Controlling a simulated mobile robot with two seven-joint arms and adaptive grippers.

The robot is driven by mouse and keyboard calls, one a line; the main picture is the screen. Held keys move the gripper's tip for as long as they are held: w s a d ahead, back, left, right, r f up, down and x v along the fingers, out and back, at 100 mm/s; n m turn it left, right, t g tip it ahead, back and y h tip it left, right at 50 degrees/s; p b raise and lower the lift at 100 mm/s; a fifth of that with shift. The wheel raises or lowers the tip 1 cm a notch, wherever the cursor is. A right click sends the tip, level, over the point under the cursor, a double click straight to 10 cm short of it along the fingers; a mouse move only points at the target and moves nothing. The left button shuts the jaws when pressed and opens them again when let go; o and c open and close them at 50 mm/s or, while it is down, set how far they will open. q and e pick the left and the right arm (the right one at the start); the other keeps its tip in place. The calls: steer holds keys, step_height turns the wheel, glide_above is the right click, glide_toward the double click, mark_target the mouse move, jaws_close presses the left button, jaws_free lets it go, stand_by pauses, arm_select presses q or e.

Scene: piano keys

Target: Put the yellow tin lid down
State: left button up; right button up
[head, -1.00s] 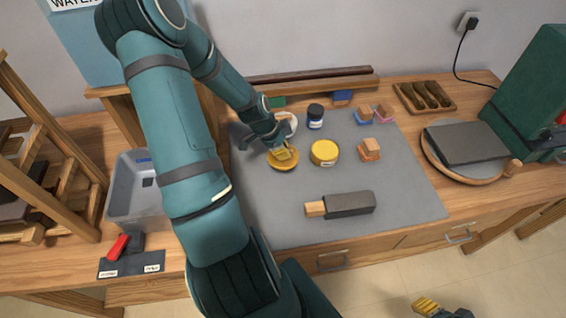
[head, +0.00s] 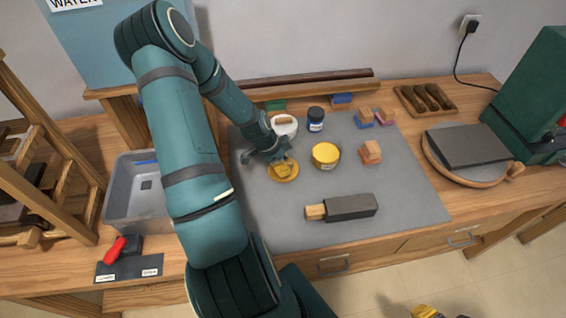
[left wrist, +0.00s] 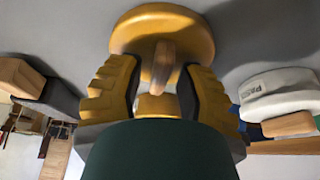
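The yellow lid (head: 284,175) is a round disc with a wooden knob. It is on or just above the grey mat, left of the yellow tin (head: 326,155). In the left wrist view the lid (left wrist: 160,28) is straight ahead of my left gripper (left wrist: 162,72). Its knob stands between the two yellow fingers, with narrow gaps on both sides, so the fingers look open around it. In the head view my left gripper (head: 281,163) partly covers the lid. My right gripper (head: 428,313) shows only as yellow fingers at the bottom edge.
A white lidded tub (head: 284,126) and a dark jar (head: 316,119) stand behind the lid. Wooden blocks (head: 371,152) sit to the right, and a dark wooden-handled tool (head: 345,208) lies in front. The grey mat (head: 410,190) is bare at the right front.

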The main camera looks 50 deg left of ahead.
arm_select(q)
steer(key=shift+r, duration=0.1)
steer(key=shift+r, duration=0.25)
steer(key=p+v, duration=0.3)
steer(key=v, duration=0.8)
steer(key=shift+s+r, duration=0.2)
steer(key=shift+r, duration=0.1)
steer(key=shift+a, duration=0.1)
